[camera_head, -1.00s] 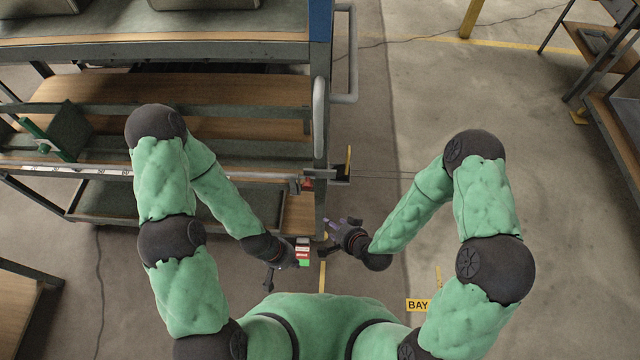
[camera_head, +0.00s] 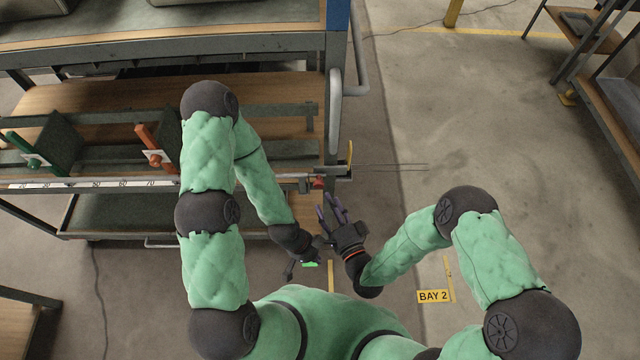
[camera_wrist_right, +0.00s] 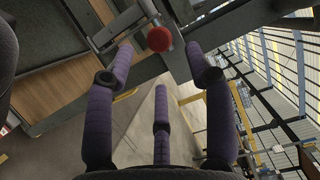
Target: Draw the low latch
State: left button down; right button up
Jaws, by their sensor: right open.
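A round red knob (camera_wrist_right: 158,39) sits on the end of a grey metal bar in the right wrist view. In the head view a small red part (camera_head: 318,183) shows at the rack's right front corner. My right gripper (camera_head: 333,207) is just below that corner, fingers spread and pointing up the picture. In the right wrist view the purple fingers (camera_wrist_right: 160,65) are open and empty, with the knob beyond them, apart from it. My left gripper (camera_head: 297,268) hangs low in front of the rack, clear of it; its fingers are too small and dark to read.
The rack's front rail (camera_head: 110,184) carries a number scale. An orange lever (camera_head: 153,146) and a green lever (camera_head: 33,158) stand behind it. A tall grey handle (camera_head: 335,97) is on the rack's right side. Floor to the right is open, with a BAY 2 label (camera_head: 433,296).

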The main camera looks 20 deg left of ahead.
aim_at(320, 187)
jog(key=b+x, duration=0.1)
jog(key=x, duration=0.6)
jog(key=shift+w+a, duration=0.2)
jog(key=shift+w, duration=0.15)
grip_shut()
